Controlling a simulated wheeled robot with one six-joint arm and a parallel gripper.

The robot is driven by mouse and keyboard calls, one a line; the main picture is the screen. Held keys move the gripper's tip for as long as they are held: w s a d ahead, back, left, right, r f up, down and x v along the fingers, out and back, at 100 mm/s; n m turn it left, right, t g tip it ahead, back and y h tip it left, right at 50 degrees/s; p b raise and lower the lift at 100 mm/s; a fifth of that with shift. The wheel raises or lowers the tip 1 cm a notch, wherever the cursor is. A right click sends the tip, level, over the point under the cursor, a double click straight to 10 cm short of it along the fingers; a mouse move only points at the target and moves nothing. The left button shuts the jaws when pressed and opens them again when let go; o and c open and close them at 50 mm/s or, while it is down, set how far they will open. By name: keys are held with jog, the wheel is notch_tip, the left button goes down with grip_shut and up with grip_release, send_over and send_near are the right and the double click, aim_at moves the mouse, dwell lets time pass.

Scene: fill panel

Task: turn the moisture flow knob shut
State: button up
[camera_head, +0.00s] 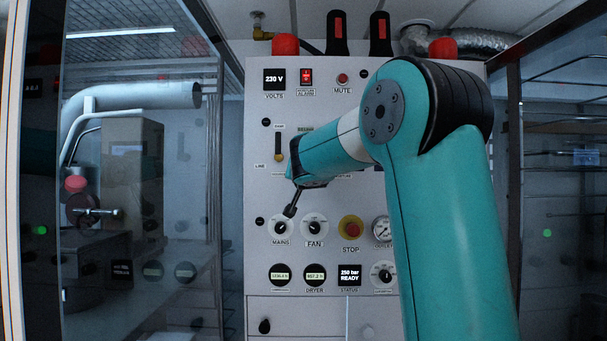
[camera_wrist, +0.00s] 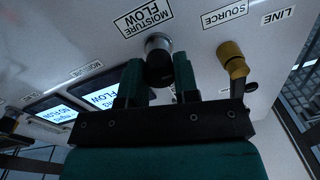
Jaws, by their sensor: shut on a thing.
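The moisture flow knob (camera_wrist: 158,47), dark with a silvery collar, stands on the panel below its upside-down MOISTURE FLOW label (camera_wrist: 143,21) in the wrist view. My gripper (camera_wrist: 158,76) has one dark finger on each side of the knob and is shut on it. In the head view my teal arm reaches to the panel (camera_head: 262,230), and its end hides the knob and most of my gripper there. How far the knob is turned cannot be told.
A brass-coloured lever (camera_wrist: 233,62) by the SOURCE label stands close to my gripper. Lit displays (camera_wrist: 95,95) lie on the other side. The head view shows the MAINS knob (camera_head: 281,228), FAN knob (camera_head: 314,227) and red STOP button (camera_head: 351,228) below my arm's end.

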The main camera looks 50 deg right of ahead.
jog(key=shift+s+a+r+m+h+b, duration=0.1)
jog(key=shift+r+m+h+b, duration=0.1)
jog(key=shift+m+b, duration=4.45)
jog(key=shift+r+m+h+b, duration=0.1)
jog(key=shift+m+h+b, duration=0.1)
jog(key=shift+m+b, duration=4.4)
jog(key=shift+m, duration=0.25)
jog(key=o, duration=0.8)
jog(key=shift+o, duration=0.6)
jog(key=shift+f, duration=0.1)
jog(key=r+b+v, duration=0.1)
jog(key=b+v, duration=0.4)
jog(key=v, duration=1.2)
jog(key=shift+a+f, duration=0.4)
jog(key=shift+f, duration=0.1)
